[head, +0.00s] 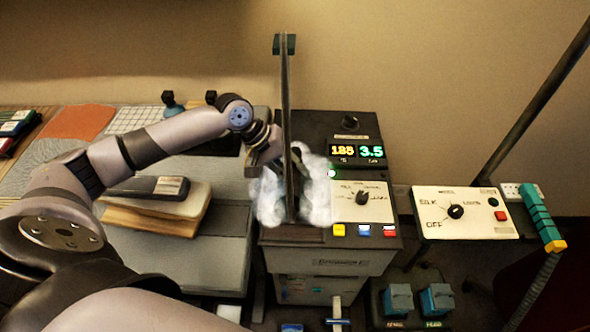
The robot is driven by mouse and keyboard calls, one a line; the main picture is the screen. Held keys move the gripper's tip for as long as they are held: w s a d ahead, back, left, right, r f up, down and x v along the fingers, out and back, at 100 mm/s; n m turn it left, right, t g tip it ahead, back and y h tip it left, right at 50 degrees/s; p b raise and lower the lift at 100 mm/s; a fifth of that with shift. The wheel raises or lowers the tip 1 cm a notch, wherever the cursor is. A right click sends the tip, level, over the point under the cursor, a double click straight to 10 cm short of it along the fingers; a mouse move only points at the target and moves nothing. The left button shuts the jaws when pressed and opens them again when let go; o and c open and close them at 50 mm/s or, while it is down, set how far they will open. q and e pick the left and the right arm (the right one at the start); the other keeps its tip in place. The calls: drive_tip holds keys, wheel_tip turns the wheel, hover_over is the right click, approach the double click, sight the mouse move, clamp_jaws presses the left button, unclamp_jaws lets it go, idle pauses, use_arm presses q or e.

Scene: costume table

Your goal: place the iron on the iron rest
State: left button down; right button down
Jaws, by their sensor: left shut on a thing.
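My left gripper (272,150) reaches in from the left over the boiler station (330,232). Its fingers are partly hidden by a thin upright pole (286,100) and white steam. It is shut on a dark thing, seemingly the iron (302,162), of which only a little shows. The iron is over the left part of the station's top, where the iron rest seems to be. The rest cannot be made out behind the steam, and I cannot tell whether the iron touches it. My right gripper is not in view.
The station has a lit display (357,152) and a dial panel (361,201). A white control box (464,213) stands to the right. A dark, pale-topped block (158,187) lies on a folded stack (155,216) at left. Foot pedals (436,298) are below.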

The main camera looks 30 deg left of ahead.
use_arm(q)
drive_tip(key=shift+d+r, duration=0.1)
drive_tip(key=c, duration=1.3)
unclamp_jaws()
drive_tip(key=shift+c, duration=0.2)
drive_tip(key=shift+s+a+r, duration=0.1)
drive_tip(key=shift+a+r, duration=0.1)
drive_tip(key=shift+a, duration=0.1)
drive_tip(key=b+v, duration=0.2)
drive_tip(key=v, duration=0.9)
drive_tip(key=shift+r, duration=0.2)
